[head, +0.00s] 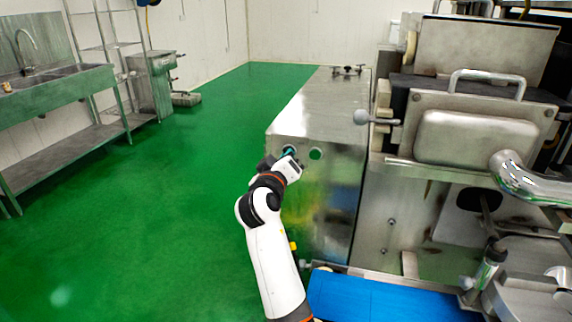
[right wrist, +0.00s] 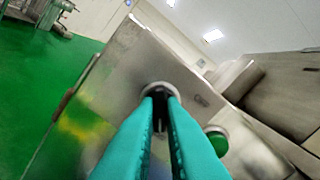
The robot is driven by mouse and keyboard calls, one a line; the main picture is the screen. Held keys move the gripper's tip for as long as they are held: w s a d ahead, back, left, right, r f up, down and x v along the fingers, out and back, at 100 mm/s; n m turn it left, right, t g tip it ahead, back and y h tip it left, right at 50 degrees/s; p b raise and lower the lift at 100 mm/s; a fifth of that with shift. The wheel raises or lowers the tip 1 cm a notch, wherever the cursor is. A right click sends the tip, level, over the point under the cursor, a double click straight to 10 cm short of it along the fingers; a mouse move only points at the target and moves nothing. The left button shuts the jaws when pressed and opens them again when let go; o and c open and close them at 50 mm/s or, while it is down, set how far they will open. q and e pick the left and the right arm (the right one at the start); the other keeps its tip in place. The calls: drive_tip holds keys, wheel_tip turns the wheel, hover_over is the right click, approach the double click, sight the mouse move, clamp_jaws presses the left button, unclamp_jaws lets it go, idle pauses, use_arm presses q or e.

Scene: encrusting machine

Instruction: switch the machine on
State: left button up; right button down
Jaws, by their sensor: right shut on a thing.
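The machine's steel cabinet (head: 340,190) stands in the middle of the head view, with a round green button (head: 316,153) on its near end face. My right gripper (head: 289,150) is at this face, just left of the green button. In the right wrist view its two teal fingers (right wrist: 160,97) are shut on a dark switch knob with a pale metal ring (right wrist: 152,88). The fingers hide most of the knob, so its turn position cannot be read. The green button (right wrist: 217,143) shows right of the fingers, untouched. My left gripper is not in view.
A blue conveyor belt (head: 385,299) lies at the bottom, right of my arm. The larger steel machine body (head: 480,135) with handles stands at the right. A sink bench (head: 60,95) is at the far left. The green floor (head: 170,200) between is clear.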

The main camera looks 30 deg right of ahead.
drive_tip(key=shift+f, duration=0.1)
idle(0.4)
drive_tip(key=c, duration=1.5)
unclamp_jaws()
